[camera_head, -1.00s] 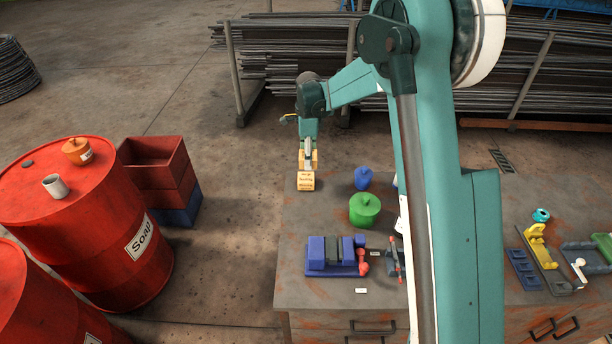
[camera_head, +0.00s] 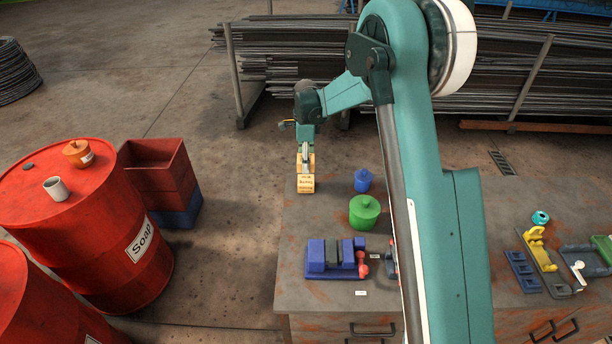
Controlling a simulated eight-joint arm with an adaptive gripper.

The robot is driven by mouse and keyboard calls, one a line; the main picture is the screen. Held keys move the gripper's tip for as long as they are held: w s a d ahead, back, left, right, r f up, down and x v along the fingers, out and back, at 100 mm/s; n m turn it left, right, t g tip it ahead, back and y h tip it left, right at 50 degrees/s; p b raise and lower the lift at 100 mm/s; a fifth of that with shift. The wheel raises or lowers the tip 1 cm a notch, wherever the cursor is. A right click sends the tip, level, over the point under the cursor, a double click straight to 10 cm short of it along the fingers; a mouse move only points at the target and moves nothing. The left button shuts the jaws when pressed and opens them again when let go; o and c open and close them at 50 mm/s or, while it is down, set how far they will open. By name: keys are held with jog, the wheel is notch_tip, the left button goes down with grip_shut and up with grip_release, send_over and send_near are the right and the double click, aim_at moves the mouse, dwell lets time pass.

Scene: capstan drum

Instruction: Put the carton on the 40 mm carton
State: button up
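A small tan carton (camera_head: 306,185) with dark print on its front is at the back left corner of the workbench. Another tan surface (camera_head: 311,161) shows right behind and above it, around the gripper. I cannot tell whether this is a second carton or the top of the same one. My gripper (camera_head: 306,164) points down at this tan surface, with grey finger parts in front of it. The fingertips are too small and covered to tell whether they are shut on it. No size marking can be read.
The workbench (camera_head: 330,215) holds a blue jar (camera_head: 362,180), a green pot (camera_head: 364,211) and a blue vise (camera_head: 335,257) right of and nearer than the carton. My arm hides the bench's middle. Red drums (camera_head: 135,270) and stacked crates (camera_head: 155,172) stand left.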

aim_at(306, 180)
jog(key=shift+f, duration=1.6)
jog(key=shift+f, duration=0.1)
jog(key=shift+f, duration=1.75)
jog(key=shift+f, duration=0.15)
jog(key=o, duration=0.9)
notch_tip(306, 180, up, 12)
jog(key=shift+r, duration=0.15)
